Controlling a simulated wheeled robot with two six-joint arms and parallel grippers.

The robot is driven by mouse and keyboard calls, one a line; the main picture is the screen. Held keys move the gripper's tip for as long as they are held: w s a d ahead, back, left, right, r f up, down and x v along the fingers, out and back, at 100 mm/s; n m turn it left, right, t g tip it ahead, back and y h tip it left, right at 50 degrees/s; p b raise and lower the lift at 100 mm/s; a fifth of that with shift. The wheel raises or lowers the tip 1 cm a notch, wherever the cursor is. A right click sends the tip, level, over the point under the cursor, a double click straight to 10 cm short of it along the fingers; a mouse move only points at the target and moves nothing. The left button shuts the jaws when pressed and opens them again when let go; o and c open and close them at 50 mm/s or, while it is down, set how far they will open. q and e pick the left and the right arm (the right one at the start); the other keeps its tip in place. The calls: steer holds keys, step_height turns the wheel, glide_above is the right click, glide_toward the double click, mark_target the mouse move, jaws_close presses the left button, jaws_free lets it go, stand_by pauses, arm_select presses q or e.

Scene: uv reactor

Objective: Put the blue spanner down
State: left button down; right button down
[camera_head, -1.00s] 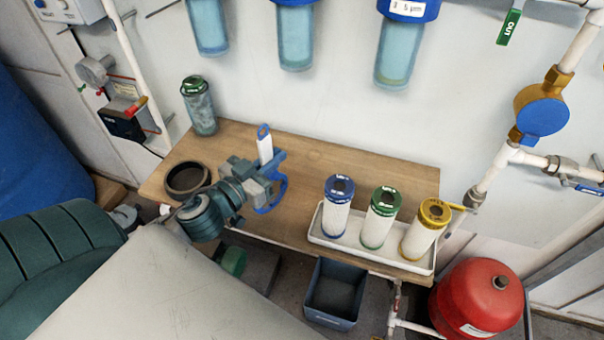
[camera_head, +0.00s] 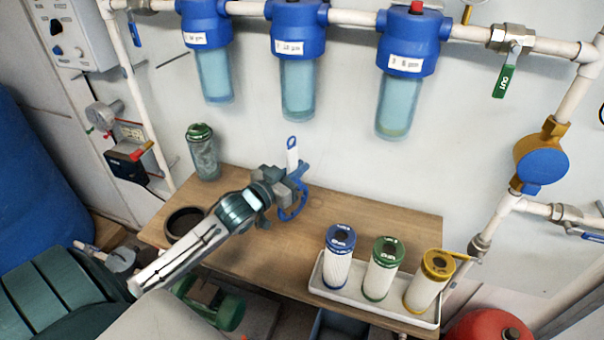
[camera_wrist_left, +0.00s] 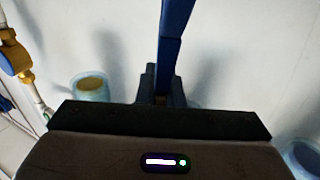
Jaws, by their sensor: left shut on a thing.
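The blue spanner (camera_head: 295,212) is in my left gripper (camera_head: 286,186) in the head view. Its blue curved ring shows below and right of the jaws. A pale handle with a blue looped end (camera_head: 292,150) stands up above them. My left gripper is shut on the spanner and appears over the back part of the wooden table (camera_head: 370,225). I cannot tell the exact height. In the left wrist view a dark blue bar of the spanner (camera_wrist_left: 175,40) rises from between the fingers (camera_wrist_left: 162,88). My right gripper is not in view.
A white tray (camera_head: 374,308) with blue, green and yellow-topped cartridges stands at the table's right. A dark round ring or bowl (camera_head: 184,222) and a green-capped jar (camera_head: 203,155) are at the left. Blue filter housings (camera_head: 298,60) hang above. The table's middle is bare.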

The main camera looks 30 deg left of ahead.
arm_select(q)
steer(key=shift+w+a+f, duration=0.15)
steer(key=shift+w+f, duration=0.65)
steer(key=shift+f, duration=0.15)
steer(key=shift+w+a+f, duration=0.15)
steer(key=shift+w+f, duration=0.65)
steer(key=shift+f, duration=0.15)
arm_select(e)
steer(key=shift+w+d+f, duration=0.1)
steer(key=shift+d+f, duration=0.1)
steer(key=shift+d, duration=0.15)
arm_select(q)
steer(key=c, duration=1.6)
jaws_free()
steer(key=shift+f+b, duration=0.1)
steer(key=shift+b, duration=0.2)
steer(key=shift+o, duration=0.2)
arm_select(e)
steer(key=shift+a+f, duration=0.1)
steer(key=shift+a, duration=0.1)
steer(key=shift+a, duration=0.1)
